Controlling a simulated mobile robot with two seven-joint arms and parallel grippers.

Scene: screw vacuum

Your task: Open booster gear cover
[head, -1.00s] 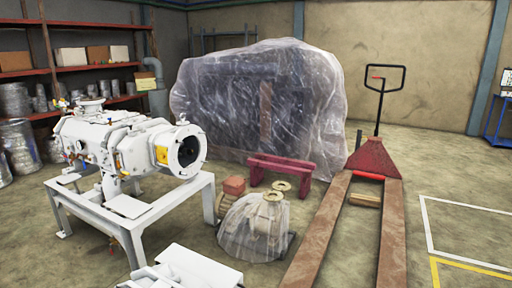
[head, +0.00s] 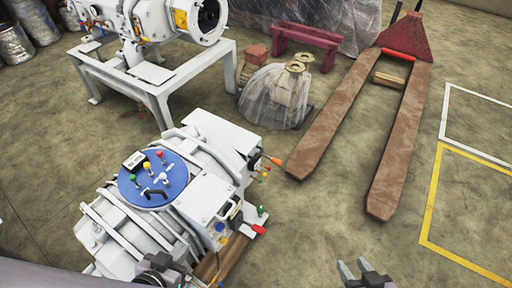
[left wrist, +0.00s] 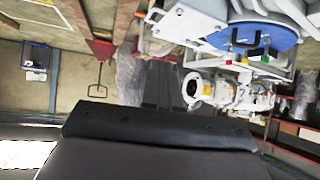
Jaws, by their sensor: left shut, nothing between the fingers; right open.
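The white ribbed booster machine (head: 115,235) stands in the lower left of the head view. I cannot tell which part is the gear cover. The blue plate also shows in the left wrist view (left wrist: 255,38), upside down. My left gripper (head: 163,268) is at the machine's near side, below the blue plate, and is shut and empty. My right gripper (head: 357,268) is open and empty over the floor, right of the machine.
A second white machine (head: 150,18) sits on a white metal stand (head: 160,75) behind. A plastic-wrapped item (head: 275,98) and a pallet jack (head: 335,125) stand farther right. Red-handled levers (head: 272,160) stick out from the machine's right side. Floor at the right is clear.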

